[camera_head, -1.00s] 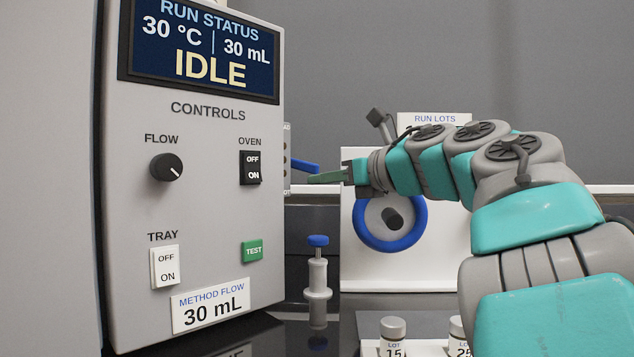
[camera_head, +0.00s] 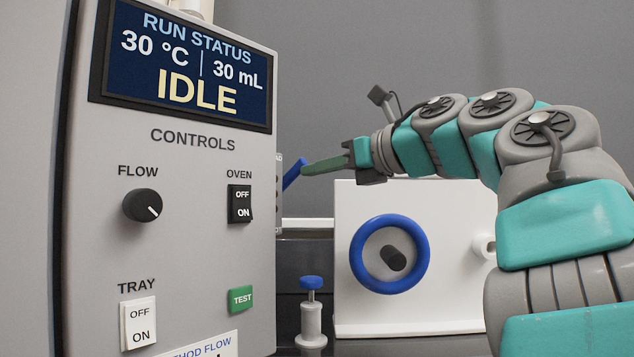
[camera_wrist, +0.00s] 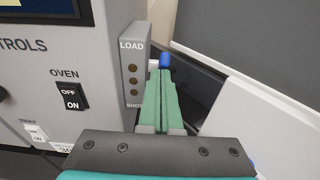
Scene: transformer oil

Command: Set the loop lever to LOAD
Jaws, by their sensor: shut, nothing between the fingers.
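The loop lever (camera_head: 293,173) is a blue bar on the right side of the grey cabinet. It slants upward, away from the cabinet, in the head view. In the wrist view its blue end (camera_wrist: 165,61) shows just beyond my fingertips; the rest is hidden behind the fingers. The lever's side plate (camera_wrist: 133,75) reads LOAD at the top, with another partly covered label at the bottom. The blue end is near the LOAD height. My gripper (camera_head: 304,171) is shut and empty, its green fingertips at the lever, seemingly touching it; it also shows in the wrist view (camera_wrist: 162,74).
The cabinet front carries a FLOW knob (camera_head: 142,206), OVEN switch (camera_head: 240,204), TRAY switch (camera_head: 138,324) and TEST button (camera_head: 240,299). The screen (camera_head: 187,62) reads IDLE. A blue-topped plunger (camera_head: 311,315) and a white panel with a blue ring (camera_head: 357,262) stand right of the cabinet.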

